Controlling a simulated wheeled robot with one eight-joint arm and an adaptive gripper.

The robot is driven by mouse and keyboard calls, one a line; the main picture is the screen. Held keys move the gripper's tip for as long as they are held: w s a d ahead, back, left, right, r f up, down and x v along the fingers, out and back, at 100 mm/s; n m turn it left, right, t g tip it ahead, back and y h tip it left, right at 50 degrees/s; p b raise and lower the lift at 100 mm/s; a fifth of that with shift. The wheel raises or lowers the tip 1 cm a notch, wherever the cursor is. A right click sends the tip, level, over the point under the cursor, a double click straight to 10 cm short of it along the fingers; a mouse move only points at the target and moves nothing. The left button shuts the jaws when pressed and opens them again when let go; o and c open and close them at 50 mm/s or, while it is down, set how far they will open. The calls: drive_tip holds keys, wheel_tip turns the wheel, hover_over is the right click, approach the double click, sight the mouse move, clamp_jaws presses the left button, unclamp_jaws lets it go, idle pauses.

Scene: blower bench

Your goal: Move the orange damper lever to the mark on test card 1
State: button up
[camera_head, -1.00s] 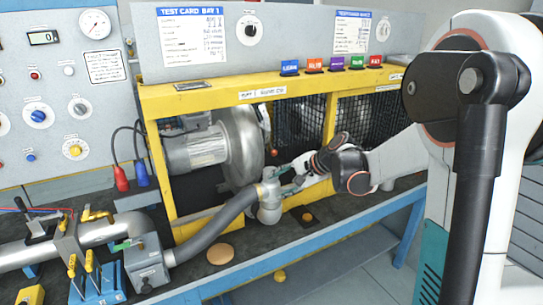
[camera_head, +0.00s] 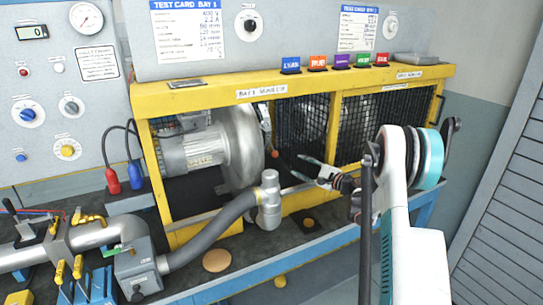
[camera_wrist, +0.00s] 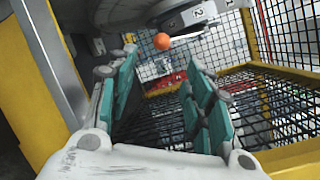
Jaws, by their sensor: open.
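The orange damper lever shows as a round orange knob (camera_wrist: 161,41) in the wrist view, with a pale numbered plate (camera_wrist: 190,15) behind it. In the head view a small orange knob (camera_head: 275,154) shows beside the grey blower housing (camera_head: 243,145). My gripper (camera_head: 298,168) is open and empty at the yellow frame's front opening, just right of that knob. In the wrist view my gripper (camera_wrist: 160,62) has its teal pads apart, with the knob seen beyond the fingertips, apart from them.
The yellow frame (camera_head: 195,97) and black mesh (camera_head: 365,120) enclose the blower, close around my gripper. A grey hose (camera_head: 215,230) with an upright end fitting (camera_head: 268,203) stands at front left of the gripper. Several coloured tags line the frame's top.

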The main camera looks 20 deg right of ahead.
drive_tip(key=b+x, duration=0.3)
drive_tip(key=x, duration=1.1)
drive_tip(key=shift+d, duration=0.2)
clamp_jaws()
